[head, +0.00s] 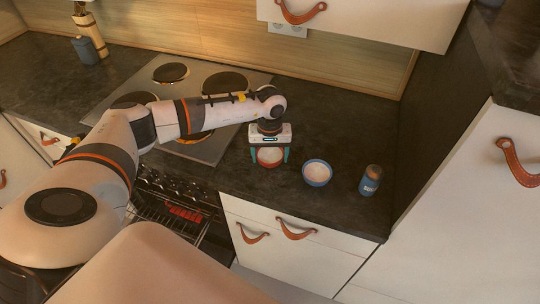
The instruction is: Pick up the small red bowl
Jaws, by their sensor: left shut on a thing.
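The small red bowl (269,158) has a pale inside and is on or just above the dark counter, right of the stove. My left gripper (270,155) points down over it, with its two teal fingers at the left and right sides of the bowl, shut on it. The gripper body hides the bowl's far part. I cannot tell whether the bowl is clear of the counter. My right gripper is not in view.
A blue bowl (317,173) stands to the right, and a blue shaker (370,180) farther right, near the cabinet wall. The stove (205,150) lies under my left arm. The dark counter (340,135) is clear behind the bowls.

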